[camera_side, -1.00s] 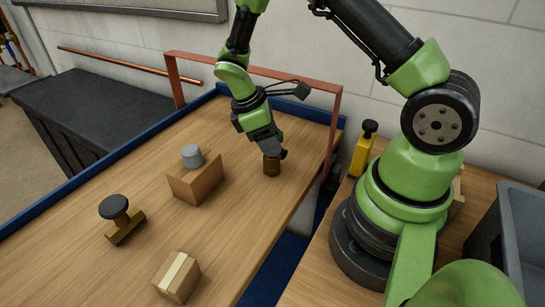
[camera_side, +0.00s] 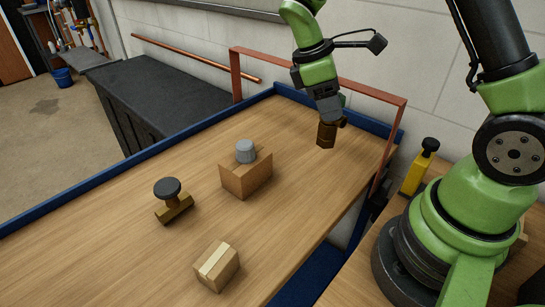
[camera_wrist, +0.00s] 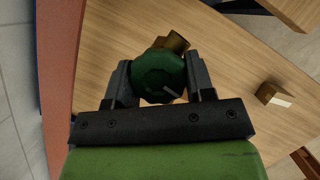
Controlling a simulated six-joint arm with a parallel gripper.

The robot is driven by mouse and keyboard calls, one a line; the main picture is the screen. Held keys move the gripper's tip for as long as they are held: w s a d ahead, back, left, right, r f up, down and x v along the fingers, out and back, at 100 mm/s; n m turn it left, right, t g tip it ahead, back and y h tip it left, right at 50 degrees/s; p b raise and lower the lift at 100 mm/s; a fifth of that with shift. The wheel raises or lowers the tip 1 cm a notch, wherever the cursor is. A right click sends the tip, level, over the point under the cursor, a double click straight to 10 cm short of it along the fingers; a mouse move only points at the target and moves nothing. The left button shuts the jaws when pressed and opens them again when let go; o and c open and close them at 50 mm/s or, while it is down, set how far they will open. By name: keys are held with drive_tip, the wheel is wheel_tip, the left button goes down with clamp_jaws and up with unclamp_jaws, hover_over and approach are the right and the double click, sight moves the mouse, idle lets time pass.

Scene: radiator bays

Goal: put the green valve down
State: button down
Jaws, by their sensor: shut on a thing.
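The green valve has a green faceted knob (camera_wrist: 158,75) and a brown-brass body (camera_side: 327,134). My gripper (camera_side: 331,113) is shut on it. In the wrist view the knob sits between the two fingers of my gripper (camera_wrist: 160,82), with part of the brass body (camera_wrist: 177,42) showing beyond it. In the side view the body hangs below the fingers and appears clear of the wooden bench top (camera_side: 290,200); most of the knob is hidden there by my gripper.
A valve with a dark knob (camera_side: 167,187) stands at left. A grey knob (camera_side: 245,151) shows at a carton (camera_side: 247,179); whether on or behind it is unclear. A taped carton (camera_side: 217,266) lies nearer. An orange frame (camera_side: 320,75) spans the bench's far end. Wood beside my gripper is bare.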

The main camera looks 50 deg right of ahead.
drive_tip(key=shift+r, duration=0.65)
drive_tip(key=r, duration=0.4)
drive_tip(key=shift+w+a+r, duration=0.25)
drive_tip(key=w+a+m+t+y, duration=0.1)
drive_tip(key=w+a+m+y, duration=0.25)
drive_tip(key=a+m, duration=0.8)
drive_tip(key=w+a+m+y, duration=0.35)
drive_tip(key=a+m, duration=0.35)
drive_tip(key=a, duration=0.9)
drive_tip(key=s+a+m+t, duration=0.3)
drive_tip(key=a+m, duration=0.4)
drive_tip(key=a, duration=0.5)
drive_tip(key=f, duration=1.5)
drive_tip(key=shift+w+d, duration=0.2)
drive_tip(key=shift+d, duration=0.15)
drive_tip(key=shift+c, duration=2.4)
unclamp_jaws()
drive_tip(key=shift+f, duration=0.15)
